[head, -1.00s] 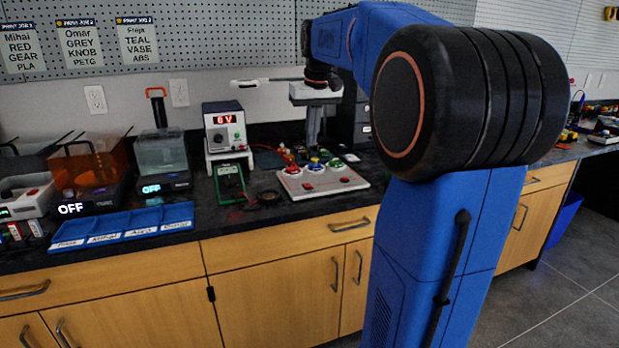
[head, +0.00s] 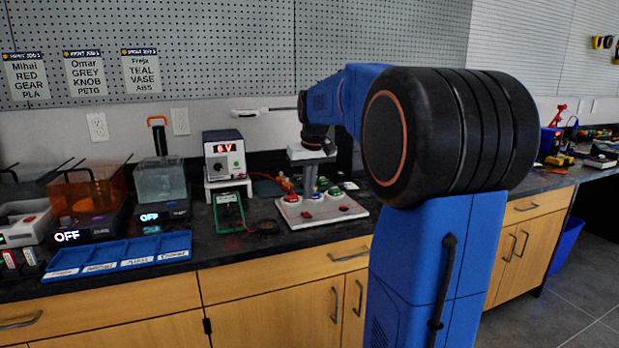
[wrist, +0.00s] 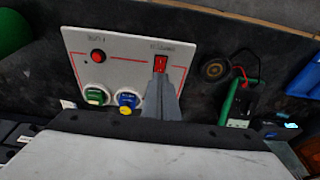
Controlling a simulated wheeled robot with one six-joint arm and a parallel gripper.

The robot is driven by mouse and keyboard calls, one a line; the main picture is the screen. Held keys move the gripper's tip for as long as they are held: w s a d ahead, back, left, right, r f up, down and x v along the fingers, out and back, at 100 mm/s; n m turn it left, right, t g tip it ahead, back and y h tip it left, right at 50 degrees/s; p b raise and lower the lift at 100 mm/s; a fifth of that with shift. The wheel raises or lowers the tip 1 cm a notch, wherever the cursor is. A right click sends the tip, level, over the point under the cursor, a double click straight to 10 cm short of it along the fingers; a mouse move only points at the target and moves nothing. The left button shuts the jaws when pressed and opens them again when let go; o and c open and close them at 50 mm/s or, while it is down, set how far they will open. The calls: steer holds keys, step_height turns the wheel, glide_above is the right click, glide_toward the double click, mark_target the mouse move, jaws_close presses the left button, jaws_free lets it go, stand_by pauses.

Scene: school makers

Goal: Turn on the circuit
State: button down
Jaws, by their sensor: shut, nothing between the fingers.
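The white circuit board (head: 335,215) lies on the dark bench; it also shows in the wrist view (wrist: 125,45). On it are a red rocker switch (wrist: 161,64), a round red button (wrist: 98,57), a green-based part (wrist: 95,96) and a blue-based part (wrist: 128,101). My gripper (wrist: 163,80) is shut and empty, pointing down over the board. Its fingertips overlap the near edge of the rocker switch in the wrist view; I cannot tell whether they touch it. In the head view my gripper (head: 309,192) stands over the board's back part.
A power supply (head: 225,158) showing 6V stands left of the board on a white stand. A green multimeter (head: 229,212) and a dark round coil (wrist: 214,68) lie between. Printers and a blue tray (head: 120,257) are further left. The bench front is clear before the board.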

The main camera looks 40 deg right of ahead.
mark_target(307, 215)
steer(key=x, duration=0.3)
steer(key=shift+s+a+f, duration=0.15)
steer(key=shift+s+f, duration=0.2)
steer(key=shift+f, duration=0.1)
steer(key=shift+s+f, duration=0.1)
steer(key=shift+f, duration=0.65)
